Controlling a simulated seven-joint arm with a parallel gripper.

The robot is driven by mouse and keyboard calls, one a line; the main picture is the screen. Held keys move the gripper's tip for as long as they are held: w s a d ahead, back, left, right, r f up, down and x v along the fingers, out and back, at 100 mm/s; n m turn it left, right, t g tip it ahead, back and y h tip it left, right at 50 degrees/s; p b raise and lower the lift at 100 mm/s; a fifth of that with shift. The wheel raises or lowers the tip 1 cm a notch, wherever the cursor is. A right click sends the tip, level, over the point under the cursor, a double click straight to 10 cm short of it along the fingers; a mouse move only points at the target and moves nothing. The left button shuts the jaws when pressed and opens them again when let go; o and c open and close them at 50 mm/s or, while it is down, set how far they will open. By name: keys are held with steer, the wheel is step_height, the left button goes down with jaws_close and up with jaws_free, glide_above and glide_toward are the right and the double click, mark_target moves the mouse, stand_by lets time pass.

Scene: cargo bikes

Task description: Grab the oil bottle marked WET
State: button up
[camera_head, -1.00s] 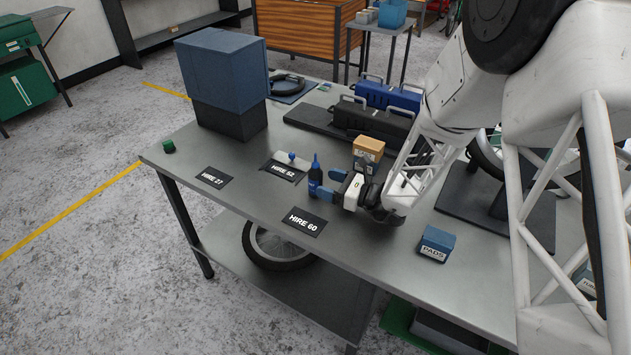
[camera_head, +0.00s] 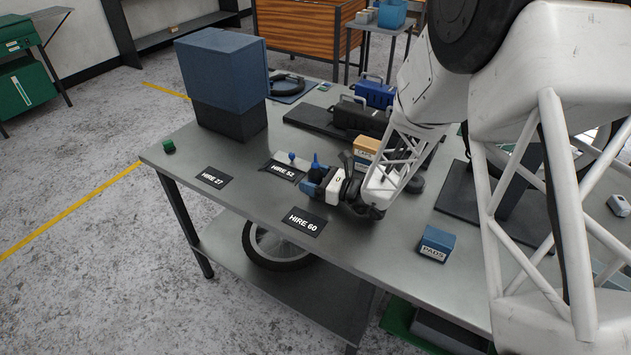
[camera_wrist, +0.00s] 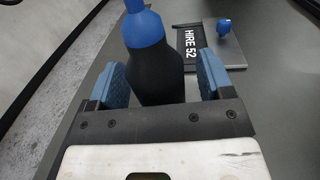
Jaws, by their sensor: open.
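A dark bottle with a blue cap and nozzle (camera_head: 315,161) stands upright on the grey workbench; its marking cannot be read. In the wrist view the bottle (camera_wrist: 155,72) stands between the two blue finger pads of my gripper (camera_wrist: 160,88). The pads are apart, with a gap on either side of the bottle. In the head view my gripper (camera_head: 312,188) reaches in from the right at the bottle and hides most of its body. Whether a pad touches the bottle cannot be told.
A HIRE 52 card (camera_head: 283,170) with a small blue-knobbed item lies behind the bottle. HIRE 60 (camera_head: 304,222) and HIRE 27 (camera_head: 214,178) cards lie nearby. A PADS box (camera_head: 437,243) is at right, an orange-brown box (camera_head: 366,148) behind the gripper. The front-left bench is mostly clear.

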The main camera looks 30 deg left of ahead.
steer(key=shift+a, duration=0.45)
steer(key=c, duration=1.1)
steer(key=shift+o, duration=0.2)
steer(key=shift+r, duration=0.1)
step_height(320, 180, up, 28)
stand_by(0.3)
stand_by(0.5)
